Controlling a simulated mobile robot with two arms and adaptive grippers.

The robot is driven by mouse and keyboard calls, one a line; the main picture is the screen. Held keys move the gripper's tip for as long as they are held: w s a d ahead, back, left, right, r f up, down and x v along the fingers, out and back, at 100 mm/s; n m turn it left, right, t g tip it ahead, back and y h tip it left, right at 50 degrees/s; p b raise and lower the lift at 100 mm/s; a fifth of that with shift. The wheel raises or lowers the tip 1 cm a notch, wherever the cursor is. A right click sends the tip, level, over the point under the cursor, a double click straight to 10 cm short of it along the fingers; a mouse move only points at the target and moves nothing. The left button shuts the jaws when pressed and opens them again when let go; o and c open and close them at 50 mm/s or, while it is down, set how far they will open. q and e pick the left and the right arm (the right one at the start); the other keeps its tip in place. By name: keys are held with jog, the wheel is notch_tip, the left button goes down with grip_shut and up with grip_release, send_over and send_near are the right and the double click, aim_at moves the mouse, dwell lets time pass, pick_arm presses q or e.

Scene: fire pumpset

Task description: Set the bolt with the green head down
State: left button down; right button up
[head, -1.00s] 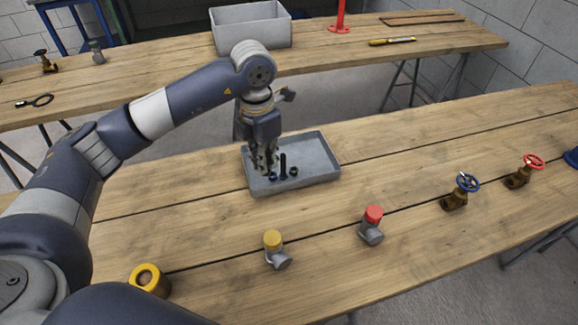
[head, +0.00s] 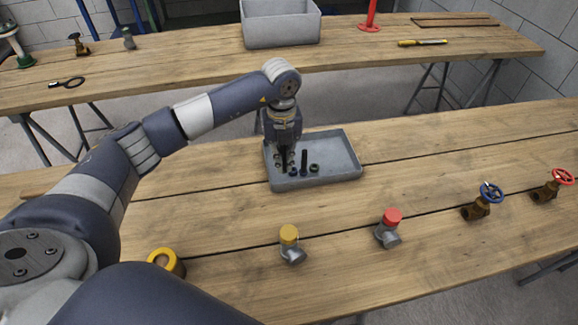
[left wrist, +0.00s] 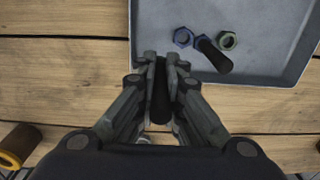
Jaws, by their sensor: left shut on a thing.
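My left gripper (head: 283,158) points down over the left part of the grey tray (head: 345,177). It is shut on a dark bolt shaft (left wrist: 160,92), which stands about upright between the fingers in the left wrist view. The colour of that bolt's head is hidden. A second dark bolt (head: 304,160) stands in the tray just right of the gripper; in the left wrist view its shaft (left wrist: 214,57) shows. A blue nut (left wrist: 183,37) and a green nut (left wrist: 228,40) lie beside it. I cannot tell whether the held bolt touches the tray. My right gripper is out of view.
On the near table stand a yellow-capped fitting (head: 290,240), a red-capped fitting (head: 389,225), a blue-wheel valve (head: 482,203), a red-wheel valve (head: 553,184) and a yellow ring part (head: 164,261). Bare wood lies right of the tray. A grey bin (head: 280,28) stands on the back table.

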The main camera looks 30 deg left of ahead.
aim_at(284, 170)
pick_arm(q)
notch_tip(284, 170, down, 4)
jog(key=shift+f+p, duration=0.25)
jog(key=shift+p, duration=0.15)
jog(key=shift+f, duration=0.2)
jog(key=shift+f, duration=0.1)
jog(key=c, duration=1.7)
grip_release()
jog(key=shift+r, duration=0.25)
jog(key=shift+w+r, duration=0.1)
jog(key=shift+r, duration=0.3)
notch_tip(284, 170, up, 11)
jog(key=b, duration=0.2)
jog(key=shift+b, duration=0.3)
jog(key=shift+f, duration=0.1)
